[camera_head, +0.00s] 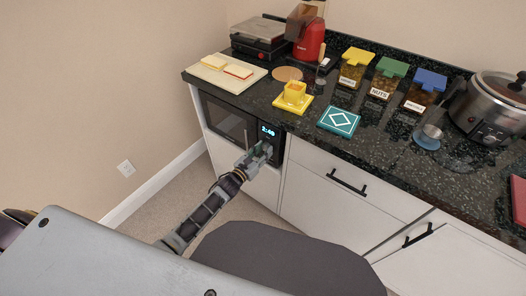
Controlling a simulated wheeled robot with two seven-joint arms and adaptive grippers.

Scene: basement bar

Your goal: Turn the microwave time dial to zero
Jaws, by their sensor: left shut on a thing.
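The microwave (226,121) is built into the white cabinet under the dark counter, at the left end. Its door is closed, and its lit display (268,130) reads what looks like 2:40. My left gripper (262,149) is at the lower part of the control panel, just below the display. It is shut on the time dial, which the fingers hide from view. My left arm reaches up to it from the lower left. My right gripper is not in view.
The granite counter (300,122) above holds a cutting board (216,80), a yellow cup, a teal tile (339,121), several lidded jars and a steel cooker (490,112). White drawers with black handles (348,182) are to the right of the microwave.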

